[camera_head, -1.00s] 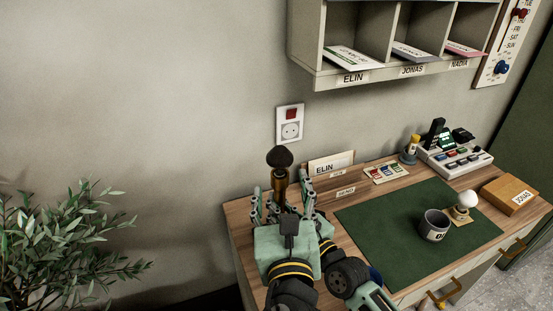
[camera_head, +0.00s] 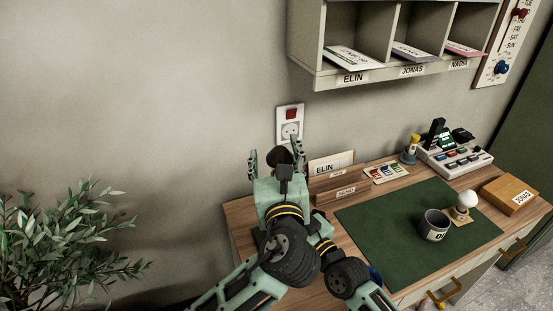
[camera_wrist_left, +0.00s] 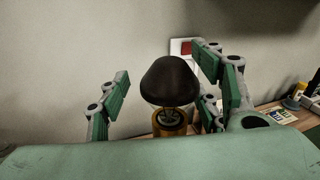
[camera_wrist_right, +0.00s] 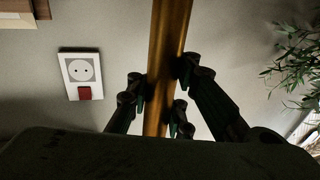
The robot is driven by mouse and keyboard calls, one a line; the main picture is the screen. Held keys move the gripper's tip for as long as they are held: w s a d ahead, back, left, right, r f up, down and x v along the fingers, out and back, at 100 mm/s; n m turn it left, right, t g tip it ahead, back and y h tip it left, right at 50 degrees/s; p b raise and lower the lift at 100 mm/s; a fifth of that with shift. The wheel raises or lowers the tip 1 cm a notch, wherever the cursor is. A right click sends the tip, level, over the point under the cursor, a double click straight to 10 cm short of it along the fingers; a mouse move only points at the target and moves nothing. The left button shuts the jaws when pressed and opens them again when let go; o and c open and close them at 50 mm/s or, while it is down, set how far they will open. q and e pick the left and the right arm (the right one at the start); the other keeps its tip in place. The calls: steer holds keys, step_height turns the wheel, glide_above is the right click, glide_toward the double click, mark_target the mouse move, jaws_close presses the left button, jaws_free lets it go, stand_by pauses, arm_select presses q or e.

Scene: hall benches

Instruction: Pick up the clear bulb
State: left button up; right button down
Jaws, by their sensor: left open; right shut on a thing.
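A bulb with a dark rounded top and a see-through lower part showing a filament (camera_wrist_left: 168,82) sits upright in a brass lamp holder (camera_wrist_left: 168,122). Its dark top also shows in the head view (camera_head: 275,157). My left gripper (camera_head: 280,160) is open, with its fingers on either side of the bulb and visible gaps between. In the right wrist view, my right gripper (camera_wrist_right: 160,90) is shut on the brass lamp stem (camera_wrist_right: 169,40). In the head view my left arm hides that grip. A white, opaque bulb (camera_head: 466,199) stands on a small wooden base.
A dark mug (camera_head: 434,226) stands by the white bulb on the green mat (camera_head: 385,240). A wooden box (camera_head: 508,194) and a device with buttons (camera_head: 454,157) stand at the right. A wall socket (camera_head: 290,126) is behind my left gripper; a plant (camera_head: 75,240) is left.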

arm_select(q)
steer(key=shift+w+a, duration=0.1)
steer(key=shift+w, duration=0.45)
steer(key=c, duration=1)
step_height(320, 180, up, 10)
steer(key=shift+r, duration=0.1)
steer(key=shift+c, duration=0.3)
arm_select(e)
steer(key=shift+f, duration=0.1)
steer(key=c, duration=1.5)
jaws_free()
steer(key=shift+d, duration=0.1)
